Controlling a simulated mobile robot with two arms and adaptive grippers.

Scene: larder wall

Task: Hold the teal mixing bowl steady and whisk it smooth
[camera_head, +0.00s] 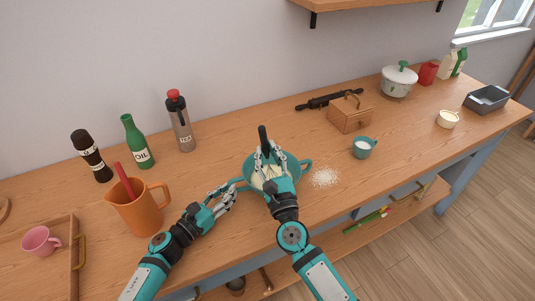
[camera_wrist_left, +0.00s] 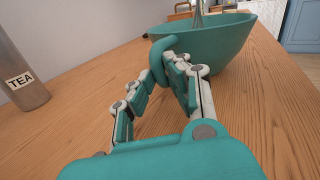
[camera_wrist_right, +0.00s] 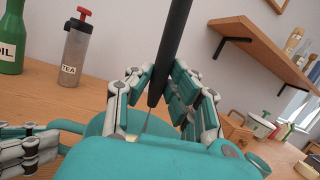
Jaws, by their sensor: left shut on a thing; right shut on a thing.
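The teal mixing bowl (camera_head: 291,166) stands on the wooden counter with pale contents inside. It also shows in the left wrist view (camera_wrist_left: 222,47). My left gripper (camera_head: 229,191) is shut on the bowl's left loop handle (camera_wrist_left: 157,58), with its fingers on both sides of it. My right gripper (camera_head: 268,160) is above the bowl, shut on the black handle of the whisk (camera_head: 263,137). In the right wrist view the whisk handle (camera_wrist_right: 174,42) stands nearly upright between the fingers. The whisk's wires reach down into the bowl; their lower ends are hidden.
Spilled white powder (camera_head: 324,177) lies right of the bowl, near a teal cup (camera_head: 363,147). An orange jug (camera_head: 138,212) stands left of my left gripper. A wooden box (camera_head: 349,115), rolling pin (camera_head: 325,101) and bottles (camera_head: 179,122) stand farther back.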

